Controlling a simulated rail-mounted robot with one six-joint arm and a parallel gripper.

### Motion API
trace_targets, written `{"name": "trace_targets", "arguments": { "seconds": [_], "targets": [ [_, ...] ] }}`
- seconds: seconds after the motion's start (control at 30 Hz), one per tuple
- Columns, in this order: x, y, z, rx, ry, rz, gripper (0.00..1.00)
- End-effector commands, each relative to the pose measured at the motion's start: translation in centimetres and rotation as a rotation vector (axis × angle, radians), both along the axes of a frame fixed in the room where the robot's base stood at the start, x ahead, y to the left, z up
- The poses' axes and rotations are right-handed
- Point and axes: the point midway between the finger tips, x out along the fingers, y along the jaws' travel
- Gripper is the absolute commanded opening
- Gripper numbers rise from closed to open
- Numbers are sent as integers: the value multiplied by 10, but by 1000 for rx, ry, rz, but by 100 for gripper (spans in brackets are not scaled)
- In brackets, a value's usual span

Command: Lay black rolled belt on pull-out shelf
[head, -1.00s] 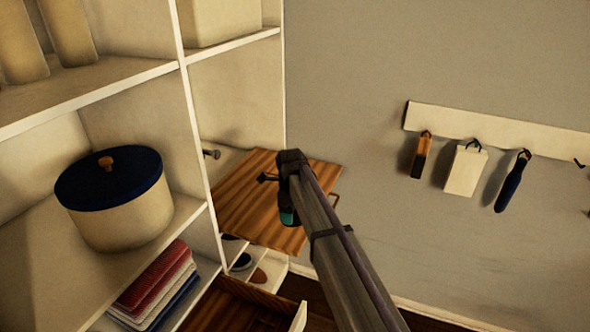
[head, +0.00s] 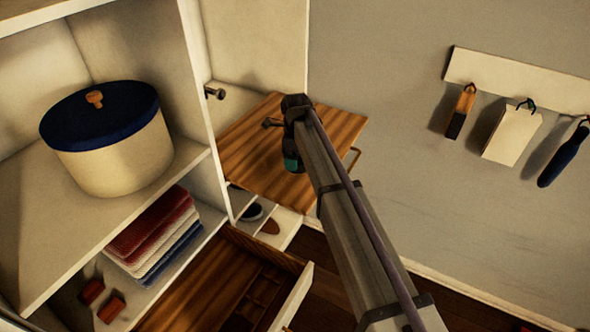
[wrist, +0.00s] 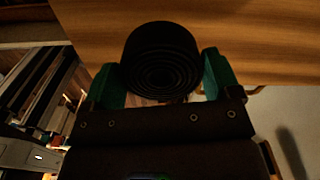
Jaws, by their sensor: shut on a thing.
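The black rolled belt (wrist: 160,62) is between the two green fingers of my gripper (wrist: 162,80) in the wrist view, its spiral side facing the camera. My gripper is shut on it. The wooden pull-out shelf (wrist: 255,40) fills the top of the wrist view, behind the belt. In the head view the striped wooden pull-out shelf (head: 325,125) sticks out of the closet, and my gripper (head: 291,160) is over its front part. The belt is hidden by my arm in the head view. I cannot tell whether the belt touches the shelf.
A round box with a blue lid (head: 108,140) and folded cloths (head: 155,235) sit on the left shelves. Below the pull-out shelf is an open wooden drawer (head: 190,300). Hanging items (head: 512,135) line the wall at right. The pull-out shelf's visible surface looks mostly clear.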

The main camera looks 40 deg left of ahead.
Motion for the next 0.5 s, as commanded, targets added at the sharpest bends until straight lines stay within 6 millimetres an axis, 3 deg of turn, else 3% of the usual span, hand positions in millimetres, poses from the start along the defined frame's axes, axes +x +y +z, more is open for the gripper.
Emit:
{"name": "trace_targets", "arguments": {
  "seconds": [0.07, 0.27, 0.5],
  "targets": [
    [0, 0, -1, 0, 0, 0, 55],
    [0, 0, -39, 0, 0, 0, 55],
    [0, 0, -35, 0, 0, 0, 51]
  ]
}}
